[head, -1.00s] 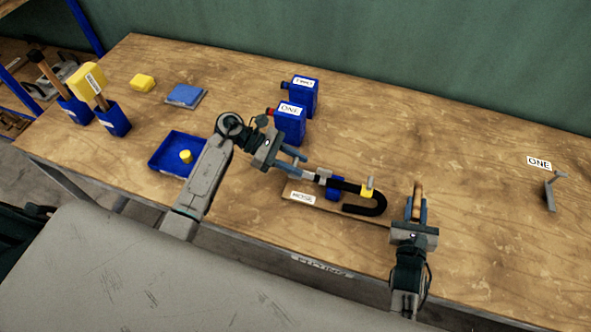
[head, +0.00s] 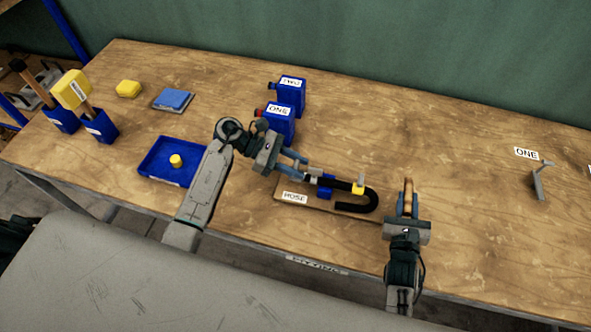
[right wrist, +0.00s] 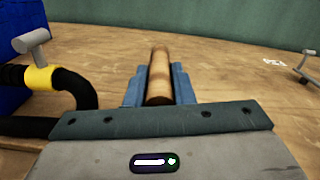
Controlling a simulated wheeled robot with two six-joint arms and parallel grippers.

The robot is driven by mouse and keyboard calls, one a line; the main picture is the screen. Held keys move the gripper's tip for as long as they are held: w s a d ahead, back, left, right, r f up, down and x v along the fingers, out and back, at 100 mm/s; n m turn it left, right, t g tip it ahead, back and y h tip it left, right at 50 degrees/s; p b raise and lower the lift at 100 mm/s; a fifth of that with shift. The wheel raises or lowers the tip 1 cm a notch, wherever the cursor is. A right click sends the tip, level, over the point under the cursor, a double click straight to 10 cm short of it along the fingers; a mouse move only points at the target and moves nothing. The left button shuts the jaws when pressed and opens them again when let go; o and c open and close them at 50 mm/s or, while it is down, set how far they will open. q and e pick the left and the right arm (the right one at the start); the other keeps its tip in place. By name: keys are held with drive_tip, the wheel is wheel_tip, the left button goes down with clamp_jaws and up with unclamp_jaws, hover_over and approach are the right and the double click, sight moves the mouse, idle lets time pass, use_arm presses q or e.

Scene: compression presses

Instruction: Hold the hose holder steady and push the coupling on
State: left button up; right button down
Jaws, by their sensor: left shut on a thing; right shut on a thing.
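The hose holder is a wooden board (head: 291,197) labelled HOSE, with a blue clamp (head: 325,192). The clamp carries a black hose (head: 370,204) bent in a hook, with a yellow collar and grey lever (head: 359,184). My left gripper (head: 302,165) is shut at the hose's left end, on what looks like the grey coupling (head: 315,172); its fingers partly hide it. How far the coupling is on is unclear. My right gripper (head: 408,195) is shut on a wooden peg (right wrist: 160,75), right of the hose; whether the peg belongs to the holder is unclear.
Blue canisters labelled ONE (head: 278,120) and TWO (head: 290,92) stand behind my left gripper. A blue tray (head: 155,170) with a yellow piece lies left. A grey bracket (head: 539,181) is far right. The table between is clear.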

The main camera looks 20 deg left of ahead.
use_arm(q)
drive_tip(key=shift+d, duration=0.35)
use_arm(e)
drive_tip(key=shift+f, duration=0.1)
use_arm(q)
drive_tip(key=o, duration=1.2)
drive_tip(key=shift+c, duration=0.2)
drive_tip(key=v, duration=1.2)
drive_tip(key=shift+s+a, duration=0.1)
use_arm(e)
drive_tip(key=c, duration=1.2)
unclamp_jaws()
drive_tip(key=shift+o, duration=0.2)
drive_tip(key=shift+s, duration=0.1)
